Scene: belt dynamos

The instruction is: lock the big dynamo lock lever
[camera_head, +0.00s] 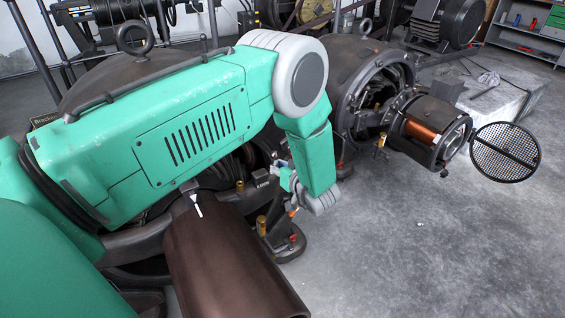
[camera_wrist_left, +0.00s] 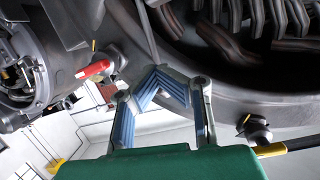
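The big dynamo (camera_head: 90,85) stands at the left in the head view, mostly hidden behind my left arm. My left gripper (camera_head: 290,180) hangs down in front of its open side, partly hidden by my wrist. In the left wrist view the blue-padded fingers (camera_wrist_left: 161,76) bend inward and their tips come together, with nothing seen between them. A red-handled lever (camera_wrist_left: 95,69) shows left of the fingers, apart from them. I cannot tell whether it is the lock lever. A small red part (camera_head: 293,237) sits low beside the dynamo. My right gripper is not in view.
A brown cylinder (camera_head: 225,265) juts toward the front below my arm. A second dynamo (camera_head: 355,70) with a copper coil (camera_head: 425,130) and a round mesh cover (camera_head: 505,152) stands to the right. The floor (camera_head: 430,240) at the front right is clear.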

